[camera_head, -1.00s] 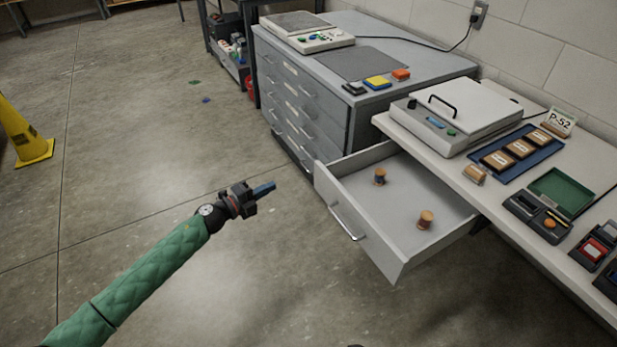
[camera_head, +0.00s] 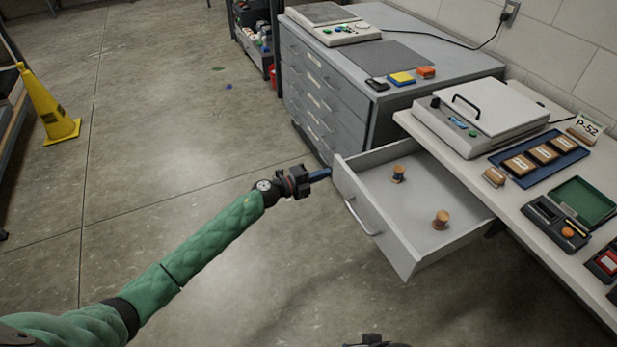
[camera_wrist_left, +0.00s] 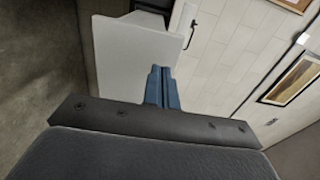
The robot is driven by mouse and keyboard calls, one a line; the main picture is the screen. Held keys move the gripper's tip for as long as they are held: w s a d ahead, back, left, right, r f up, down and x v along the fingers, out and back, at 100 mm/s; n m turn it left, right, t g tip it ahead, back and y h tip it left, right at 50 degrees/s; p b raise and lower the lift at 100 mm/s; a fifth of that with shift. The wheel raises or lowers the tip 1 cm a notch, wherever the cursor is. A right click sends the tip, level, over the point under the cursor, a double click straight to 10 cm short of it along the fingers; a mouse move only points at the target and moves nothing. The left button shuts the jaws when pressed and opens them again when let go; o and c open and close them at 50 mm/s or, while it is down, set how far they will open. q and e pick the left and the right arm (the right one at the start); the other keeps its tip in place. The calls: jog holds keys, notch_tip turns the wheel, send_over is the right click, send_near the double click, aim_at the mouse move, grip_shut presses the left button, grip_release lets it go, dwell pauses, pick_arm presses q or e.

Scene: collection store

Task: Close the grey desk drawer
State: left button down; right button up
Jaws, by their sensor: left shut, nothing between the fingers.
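The grey desk drawer (camera_head: 378,222) stands pulled out from under the white desk, with a bar handle (camera_head: 361,217) on its front. Two spools, one at the back (camera_head: 398,173) and one nearer the front (camera_head: 440,219), stand upright inside it. My left gripper (camera_head: 325,174) is shut and empty, its tips close to the far left end of the drawer front. I cannot tell whether they touch it. In the left wrist view the blue fingers (camera_wrist_left: 161,88) are together, with a pale panel (camera_wrist_left: 135,50) beyond them. Something dark at the bottom edge may be my right gripper; its fingers cannot be made out.
The white desk (camera_head: 487,190) carries a lidded device (camera_head: 480,115), a blue tray (camera_head: 558,167) and small boxes. A grey cabinet (camera_head: 340,95) with several closed drawers stands behind. A yellow cone (camera_head: 52,115) is far left. The floor before the drawer is clear.

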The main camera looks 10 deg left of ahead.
aim_at(339, 169)
pick_arm(q)
jog(key=shift+w+d+r, duration=0.1)
jog(key=shift+w+d, duration=0.3)
jog(key=shift+d, duration=0.15)
jog(key=shift+x, duration=0.8)
pick_arm(e)
jog(key=shift+s+d+r, duration=0.1)
jog(key=shift+d+r, duration=0.25)
jog(key=shift+r, duration=0.25)
